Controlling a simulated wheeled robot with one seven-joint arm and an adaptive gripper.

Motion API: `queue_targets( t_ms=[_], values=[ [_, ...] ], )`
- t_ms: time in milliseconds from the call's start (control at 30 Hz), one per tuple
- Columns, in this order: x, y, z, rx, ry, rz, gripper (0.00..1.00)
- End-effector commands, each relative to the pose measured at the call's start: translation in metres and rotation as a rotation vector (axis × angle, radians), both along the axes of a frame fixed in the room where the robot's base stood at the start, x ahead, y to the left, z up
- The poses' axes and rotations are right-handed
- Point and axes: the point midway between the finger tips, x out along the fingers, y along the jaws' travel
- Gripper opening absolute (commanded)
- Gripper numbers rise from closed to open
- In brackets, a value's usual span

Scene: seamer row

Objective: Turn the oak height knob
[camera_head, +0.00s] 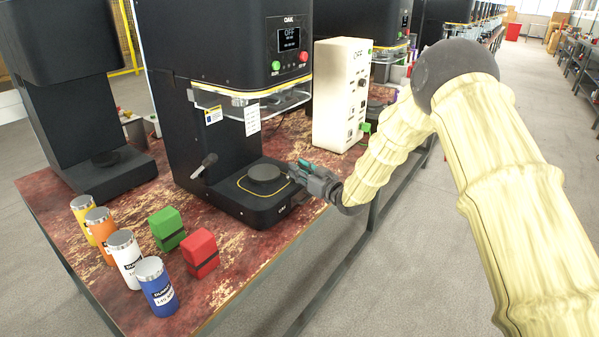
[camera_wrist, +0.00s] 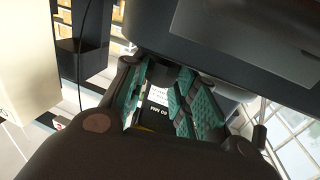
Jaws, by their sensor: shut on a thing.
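The black seamer marked OAK (camera_head: 288,20) stands at the middle of the bench, its display reading OFF. My gripper (camera_head: 299,168) is at the right edge of its base, beside the round black plate (camera_head: 264,178). In the wrist view, my gripper (camera_wrist: 160,95) has its teal-padded fingers on both sides of a small dark part at the machine, which I take to be the oak height knob (camera_wrist: 160,74). The fingers are shut on it and hide most of it. A small label with white print shows between the fingers. How far the knob is turned cannot be seen.
Yellow, orange, white and blue tumblers (camera_head: 158,286) stand at the front left. A green block (camera_head: 167,229) and a red block (camera_head: 202,252) sit beside them. A white control box (camera_head: 341,95) stands close behind my gripper. The aisle at right is clear.

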Motion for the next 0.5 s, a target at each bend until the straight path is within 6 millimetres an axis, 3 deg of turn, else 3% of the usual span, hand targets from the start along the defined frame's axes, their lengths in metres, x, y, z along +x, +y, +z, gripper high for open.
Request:
queue_targets(
  t_ms=[500],
  values=[
    [0.0019, -0.0029, -0.0013, -0.001, 0.001, 0.227, 0.04]
  ],
)
